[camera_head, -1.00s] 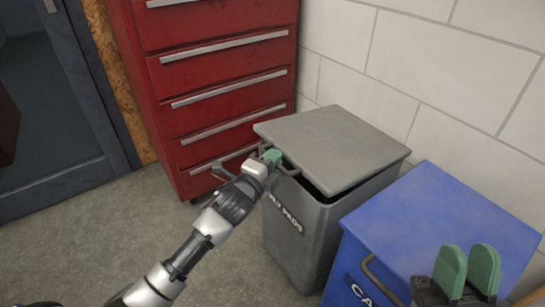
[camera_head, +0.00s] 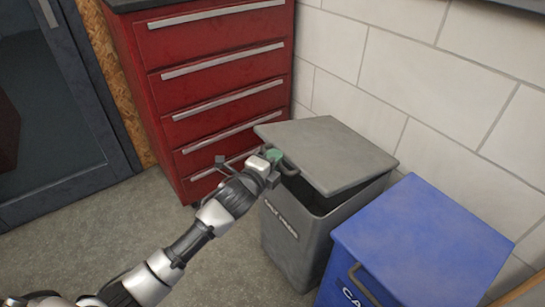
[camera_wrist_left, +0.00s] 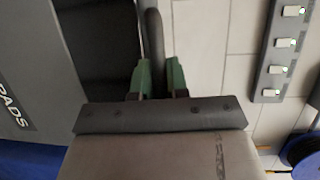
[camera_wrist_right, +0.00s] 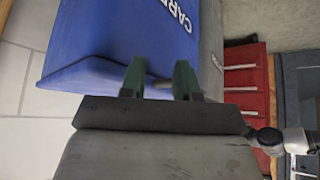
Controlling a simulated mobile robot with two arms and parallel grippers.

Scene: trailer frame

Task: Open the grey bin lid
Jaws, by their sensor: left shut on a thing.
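The grey bin (camera_head: 292,240) stands between the red drawers and the blue bin. Its grey lid (camera_head: 330,152) is tilted up at the front, with a dark gap under the front and right edges. My left gripper (camera_head: 272,160) is shut on the lid's front handle (camera_head: 289,168). In the left wrist view the handle (camera_wrist_left: 153,38) runs between the green fingers (camera_wrist_left: 159,78), beside the dark bin opening (camera_wrist_left: 97,45). My right gripper (camera_wrist_right: 160,80) is open, seen only in its wrist view, with the blue bin beyond its fingers.
The blue bin (camera_head: 425,245) stands close to the right of the grey bin. A red drawer cabinet (camera_head: 220,85) is behind left, and a white block wall (camera_head: 400,70) is behind. The grey floor (camera_head: 75,240) at left is clear. A dark door (camera_head: 60,110) is at far left.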

